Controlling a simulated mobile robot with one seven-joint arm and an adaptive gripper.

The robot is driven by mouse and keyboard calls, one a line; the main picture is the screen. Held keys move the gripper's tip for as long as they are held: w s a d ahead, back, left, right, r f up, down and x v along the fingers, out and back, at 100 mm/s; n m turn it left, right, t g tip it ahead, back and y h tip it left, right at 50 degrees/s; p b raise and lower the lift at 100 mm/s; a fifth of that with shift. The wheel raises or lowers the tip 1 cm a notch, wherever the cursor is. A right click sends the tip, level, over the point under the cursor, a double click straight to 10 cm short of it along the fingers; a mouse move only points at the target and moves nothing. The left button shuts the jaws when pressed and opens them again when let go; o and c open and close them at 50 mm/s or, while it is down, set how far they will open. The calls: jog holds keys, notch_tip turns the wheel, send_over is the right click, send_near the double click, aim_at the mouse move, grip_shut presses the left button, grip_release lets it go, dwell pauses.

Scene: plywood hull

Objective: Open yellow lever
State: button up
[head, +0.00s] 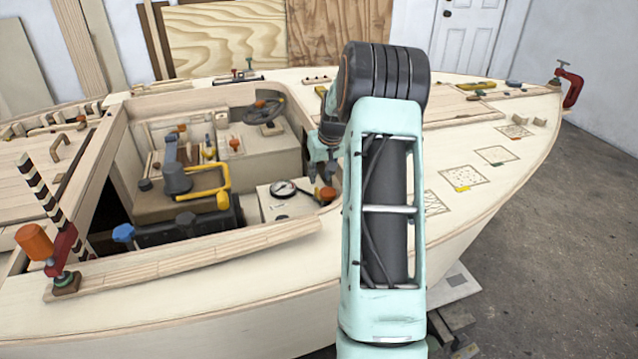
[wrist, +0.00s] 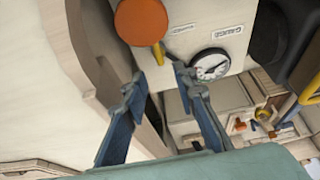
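A short yellow lever (wrist: 158,52) sticks out from under a round orange knob (wrist: 141,20) on a pale box in the wrist view. In the head view the orange knob (head: 326,194) shows at the right end of the gauge box; the short lever cannot be made out there. My gripper (wrist: 159,79) is open and empty, its fingertips apart on either side of the lever's line and just short of its tip. In the head view my gripper (head: 321,174) hangs just above the knob, partly hidden by my arm.
A white dial gauge (wrist: 210,65) sits on the same box, right of the knob; it also shows in the head view (head: 283,189). A larger yellow bar handle (head: 208,188) stands left of it in the cockpit. The wooden cockpit rim (head: 190,262) runs close in front.

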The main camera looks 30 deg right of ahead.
jog(key=v, duration=0.5)
dwell(0.4)
